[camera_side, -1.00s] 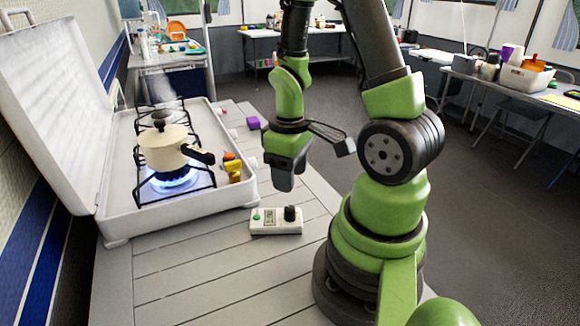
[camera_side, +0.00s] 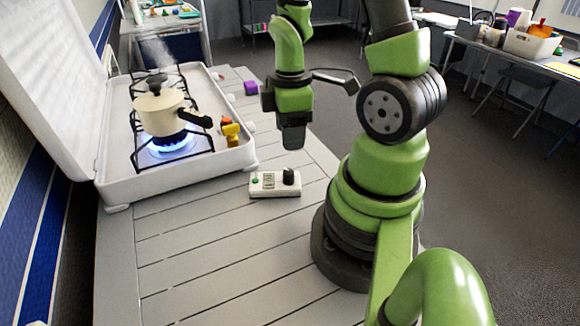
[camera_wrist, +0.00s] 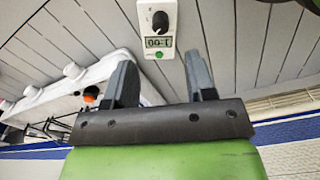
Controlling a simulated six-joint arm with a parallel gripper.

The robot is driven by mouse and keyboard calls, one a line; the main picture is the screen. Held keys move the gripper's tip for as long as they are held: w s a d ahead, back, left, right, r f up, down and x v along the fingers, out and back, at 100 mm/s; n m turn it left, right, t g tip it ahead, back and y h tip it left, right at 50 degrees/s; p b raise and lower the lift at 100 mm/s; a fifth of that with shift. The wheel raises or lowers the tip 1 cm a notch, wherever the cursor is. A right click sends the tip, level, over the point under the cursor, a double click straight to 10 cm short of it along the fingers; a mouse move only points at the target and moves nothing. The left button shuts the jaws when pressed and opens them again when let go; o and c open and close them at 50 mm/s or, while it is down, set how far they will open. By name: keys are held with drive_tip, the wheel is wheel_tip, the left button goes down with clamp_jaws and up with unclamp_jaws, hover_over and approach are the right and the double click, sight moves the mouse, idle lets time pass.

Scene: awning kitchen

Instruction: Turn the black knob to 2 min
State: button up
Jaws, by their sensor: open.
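A small white timer (camera_side: 262,184) lies on the grey slatted table, with a black knob (camera_side: 289,176) at its right end and a green button and small display to the left. In the wrist view the timer shows upside down, with the black knob (camera_wrist: 160,21) at top and the display (camera_wrist: 158,43) below; its digits look like 1-00, hard to read. My gripper (camera_side: 293,140) hangs above and behind the timer, pointing down. In the wrist view my gripper (camera_wrist: 161,72) has its two fingers apart and empty, with the timer beyond their tips. Nothing touches the knob.
A white camping stove (camera_side: 190,178) stands left of the timer, its lid open. A cream pot (camera_side: 160,112) steams over a blue flame, its black handle pointing toward my gripper. Small yellow and orange items (camera_side: 231,134) sit by the stove's edge. The table's front is clear.

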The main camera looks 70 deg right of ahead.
sight(290, 171)
drive_tip(key=shift+f, duration=4.9)
drive_tip(key=shift+c, duration=0.4)
drive_tip(key=c, duration=0.8)
drive_tip(key=shift+c, duration=0.2)
drive_tip(key=shift+m, duration=2.9)
